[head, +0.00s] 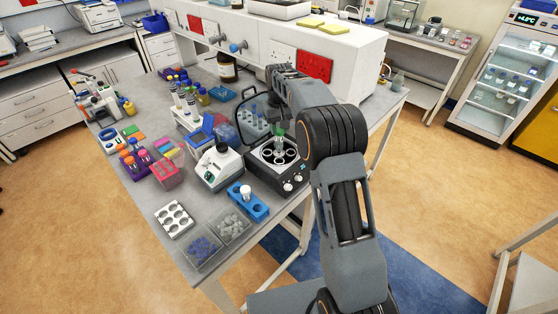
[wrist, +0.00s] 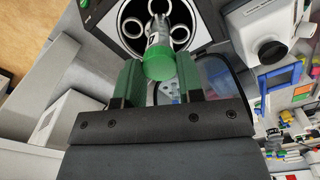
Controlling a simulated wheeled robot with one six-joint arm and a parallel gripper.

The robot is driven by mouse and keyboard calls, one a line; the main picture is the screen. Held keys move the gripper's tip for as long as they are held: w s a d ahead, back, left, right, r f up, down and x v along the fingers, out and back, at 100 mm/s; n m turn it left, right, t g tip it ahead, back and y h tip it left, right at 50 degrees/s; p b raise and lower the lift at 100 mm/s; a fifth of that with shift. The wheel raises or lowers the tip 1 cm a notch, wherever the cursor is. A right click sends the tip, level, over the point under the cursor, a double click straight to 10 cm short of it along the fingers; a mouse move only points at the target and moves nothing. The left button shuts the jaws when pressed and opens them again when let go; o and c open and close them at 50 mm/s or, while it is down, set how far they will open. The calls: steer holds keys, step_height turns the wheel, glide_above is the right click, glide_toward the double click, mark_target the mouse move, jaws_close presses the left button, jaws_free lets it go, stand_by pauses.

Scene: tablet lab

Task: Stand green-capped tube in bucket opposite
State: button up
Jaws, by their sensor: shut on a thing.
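My gripper (wrist: 160,76) is shut on the green-capped tube, its two green fingers on either side of the green cap (wrist: 160,62). The clear tube body (wrist: 158,32) points away from the fingers toward the rotor. In the head view the green-capped tube (head: 279,142) is upright over the open centrifuge (head: 267,180). The dark rotor (wrist: 190,22) shows several round, light-rimmed buckets around the tube. I cannot tell whether the tube's lower end is inside a bucket or above the rotor. My arm hides part of the centrifuge's right side in the head view.
The raised centrifuge lid (head: 252,118) stands behind the rotor. A white device (head: 220,166) is close on the left, and a blue rack (head: 248,203) with a white-capped tube is in front. Several racks and bottles crowd the bench's left. The white shelf unit (head: 345,60) stands behind.

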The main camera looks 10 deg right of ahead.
mark_target(279, 147)
steer(key=shift+f+b, duration=1)
steer(key=shift+f, duration=0.85)
steer(key=shift+f, duration=0.25)
steer(key=shift+f, duration=0.25)
steer(key=shift+f+b, duration=0.5)
steer(key=shift+f, duration=0.3)
steer(key=shift+f+b, duration=0.25)
steer(key=shift+b, duration=0.05)
steer(key=shift+f+b, duration=0.5)
steer(key=shift+f, duration=0.35)
steer(key=shift+f, duration=0.35)
